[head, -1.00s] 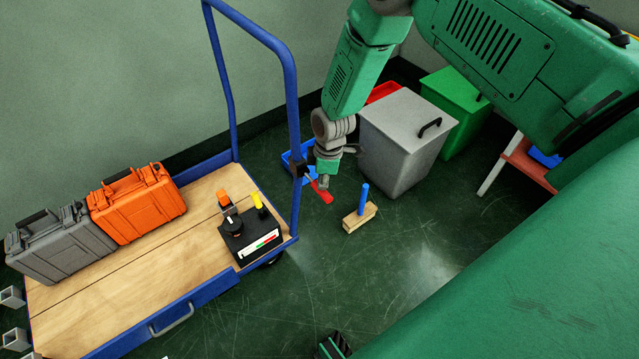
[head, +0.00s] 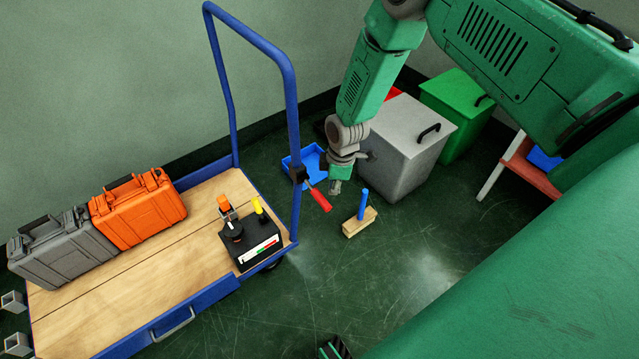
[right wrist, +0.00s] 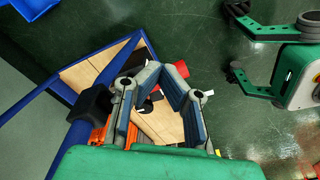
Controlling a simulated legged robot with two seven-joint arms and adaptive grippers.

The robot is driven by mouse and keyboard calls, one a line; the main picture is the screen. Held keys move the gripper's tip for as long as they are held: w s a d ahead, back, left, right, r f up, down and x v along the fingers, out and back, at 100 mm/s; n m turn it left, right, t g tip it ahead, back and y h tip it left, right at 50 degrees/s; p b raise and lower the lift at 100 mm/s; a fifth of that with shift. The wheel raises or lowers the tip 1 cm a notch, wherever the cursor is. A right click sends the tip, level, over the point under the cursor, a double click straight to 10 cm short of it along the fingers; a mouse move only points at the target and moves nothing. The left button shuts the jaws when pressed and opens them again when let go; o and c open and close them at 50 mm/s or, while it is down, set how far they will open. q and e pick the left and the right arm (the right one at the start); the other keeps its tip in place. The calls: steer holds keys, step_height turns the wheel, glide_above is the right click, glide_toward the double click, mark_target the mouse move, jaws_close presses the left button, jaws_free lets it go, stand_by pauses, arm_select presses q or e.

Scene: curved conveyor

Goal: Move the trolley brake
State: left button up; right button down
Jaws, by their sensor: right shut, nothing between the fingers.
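The trolley (head: 180,318) has a wooden deck and a blue frame with a tall push handle (head: 291,110). A lever with a red grip (head: 320,200), which looks like the brake, sticks out from a black clamp (head: 299,174) on the near handle post. It points down and to the right. My right gripper (head: 336,188) is just above and right of the red grip, apart from it in the head view. It is shut and empty. In the right wrist view, part of the red grip (right wrist: 181,69) shows beyond the fingers (right wrist: 166,84). My left gripper is not in view.
An orange case (head: 137,215), a grey case (head: 62,255) and a black control box (head: 250,252) stand on the deck. A brush with a blue handle (head: 363,203), a blue tray (head: 306,160), a grey bin (head: 400,150) and a green bin (head: 455,110) are nearby on the floor.

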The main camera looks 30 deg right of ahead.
step_height(320, 180, up, 12)
steer(key=d, duration=0.1)
steer(key=shift+s, duration=0.3)
steer(key=shift+d+f, duration=0.1)
steer(key=shift+f, duration=0.05)
stand_by(0.3)
steer(key=s+a+f+m, duration=0.3)
steer(key=s+f, duration=0.1)
steer(key=s, duration=0.4)
steer(key=s+a+f+m, duration=0.3)
steer(key=s+f, duration=0.1)
steer(key=s, duration=0.3)
steer(key=s+m+h, duration=0.1)
steer(key=s+m, duration=0.4)
steer(key=s, duration=0.8)
steer(key=shift+a+r, duration=0.2)
steer(key=shift+a, duration=0.25)
